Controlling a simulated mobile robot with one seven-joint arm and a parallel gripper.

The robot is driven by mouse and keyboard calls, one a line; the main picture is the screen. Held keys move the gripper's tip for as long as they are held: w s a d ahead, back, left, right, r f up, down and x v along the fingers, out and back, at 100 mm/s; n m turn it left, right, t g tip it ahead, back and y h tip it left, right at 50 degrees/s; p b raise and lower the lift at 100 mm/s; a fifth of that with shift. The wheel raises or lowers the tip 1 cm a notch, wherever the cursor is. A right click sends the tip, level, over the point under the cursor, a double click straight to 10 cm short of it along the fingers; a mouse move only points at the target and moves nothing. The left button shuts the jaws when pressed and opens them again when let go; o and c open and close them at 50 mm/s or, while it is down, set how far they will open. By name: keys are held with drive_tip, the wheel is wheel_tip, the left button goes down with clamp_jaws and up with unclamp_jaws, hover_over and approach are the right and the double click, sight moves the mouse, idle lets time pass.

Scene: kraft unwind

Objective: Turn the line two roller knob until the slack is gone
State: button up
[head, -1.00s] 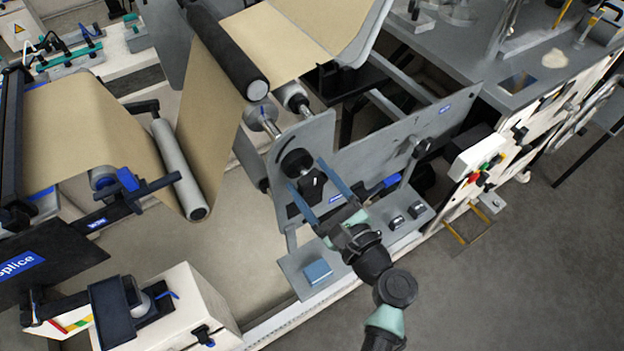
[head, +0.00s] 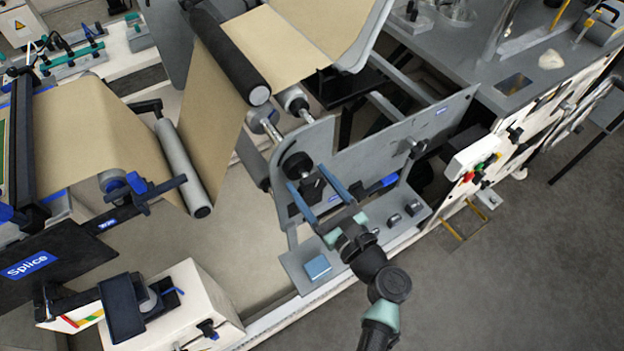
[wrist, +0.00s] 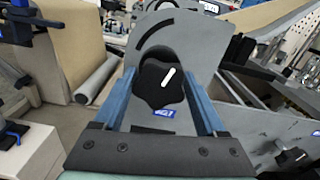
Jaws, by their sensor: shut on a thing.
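The black lobed knob (wrist: 158,88) with a white pointer mark sits on a grey upright plate (wrist: 205,50) in the wrist view. My gripper (wrist: 158,74) has a blue finger on each side of it and is shut on it. In the head view my gripper (head: 306,177) reaches the grey side plate (head: 365,155) from the front, with the dark knob (head: 313,187) partly hidden between the fingers. A small blue-and-white label lies just below the knob, too small to read surely. The brown paper web (head: 215,110) runs down to a grey roller (head: 183,165).
A blue block (head: 317,267) lies on the grey ledge below my gripper. A white box with a black top unit (head: 175,310) stands at the lower left, near a Splice sign (head: 30,265). A button box (head: 475,158) is at the right. Floor at lower right is clear.

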drive_tip(key=shift+m+p, duration=1.4)
drive_tip(key=shift+m, duration=0.2)
drive_tip(key=shift+r+m+p, duration=0.1)
drive_tip(key=shift+m+p, duration=0.3)
drive_tip(key=shift+p, duration=0.05)
drive_tip(key=shift+m+p, duration=0.85)
drive_tip(key=shift+m, duration=0.35)
drive_tip(key=o, duration=1.3)
drive_tip(key=shift+d, duration=0.1)
